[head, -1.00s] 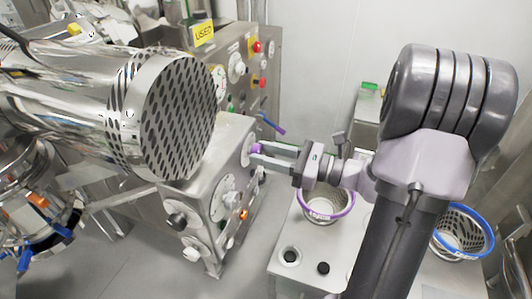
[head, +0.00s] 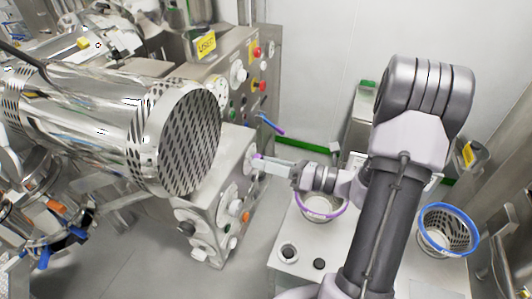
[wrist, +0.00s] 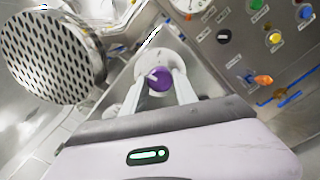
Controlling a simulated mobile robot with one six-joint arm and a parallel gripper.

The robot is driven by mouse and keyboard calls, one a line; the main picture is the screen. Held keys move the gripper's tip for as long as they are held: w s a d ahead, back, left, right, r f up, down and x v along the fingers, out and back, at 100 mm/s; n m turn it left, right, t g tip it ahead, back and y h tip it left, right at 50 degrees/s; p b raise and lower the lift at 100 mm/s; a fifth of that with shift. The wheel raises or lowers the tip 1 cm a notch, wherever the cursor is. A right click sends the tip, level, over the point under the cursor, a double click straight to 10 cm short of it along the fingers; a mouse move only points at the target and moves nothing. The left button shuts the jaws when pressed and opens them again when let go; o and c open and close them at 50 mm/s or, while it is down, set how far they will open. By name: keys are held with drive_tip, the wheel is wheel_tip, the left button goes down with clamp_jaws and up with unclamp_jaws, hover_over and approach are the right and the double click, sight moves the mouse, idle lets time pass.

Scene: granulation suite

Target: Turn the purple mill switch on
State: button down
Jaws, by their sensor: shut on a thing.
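The purple mill switch (wrist: 159,78) is a round knob with a white mark on a pale round plate, on the side of a steel cabinet (head: 226,172). In the head view the knob (head: 257,157) is mostly hidden by my fingers. My gripper (head: 262,162) reaches it from the right. In the wrist view my gripper (wrist: 163,90) has one finger on each side of the purple knob and is shut on it.
A large perforated steel drum (head: 188,140) sits just left of the switch. Other knobs (head: 186,228) are lower on the cabinet. A control panel (wrist: 255,35) with coloured buttons stands behind. A purple-rimmed sieve (head: 322,206) and a blue-rimmed sieve (head: 447,231) are on the right.

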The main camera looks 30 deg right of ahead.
drive_tip(key=m+p, duration=0.9)
drive_tip(key=m, duration=0.2)
idle(0.6)
drive_tip(key=c, duration=1)
unclamp_jaws()
drive_tip(key=shift+o, duration=0.2)
drive_tip(key=b+v, duration=0.1)
drive_tip(key=v, duration=1.6)
drive_tip(key=shift+s, duration=0.2)
